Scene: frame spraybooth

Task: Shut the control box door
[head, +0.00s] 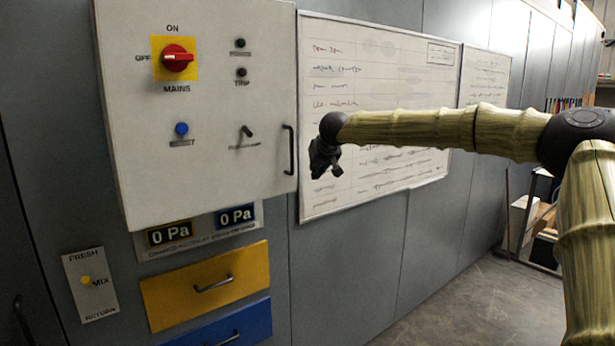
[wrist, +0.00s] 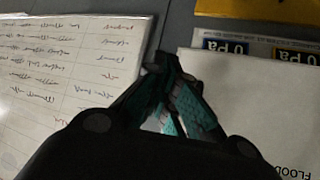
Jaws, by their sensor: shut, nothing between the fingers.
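The control box door (head: 215,100) is the pale grey panel at the upper left of the head view. It bears a red mains switch (head: 177,58), a blue button (head: 181,129) and a dark bar handle (head: 290,150) by its right edge. No open gap shows along that edge, but I cannot tell whether it is fully shut. My gripper (head: 324,168) is shut and empty, just right of the handle, in front of the whiteboard. In the wrist view the shut fingers (wrist: 168,65) lie between the whiteboard and the door's pale corner (wrist: 240,95).
A whiteboard (head: 380,80) with handwriting hangs right of the box. Below the box are two 0 Pa displays (head: 203,227), a yellow drawer (head: 205,285) and a blue drawer (head: 230,328). The floor (head: 470,300) at the right is open.

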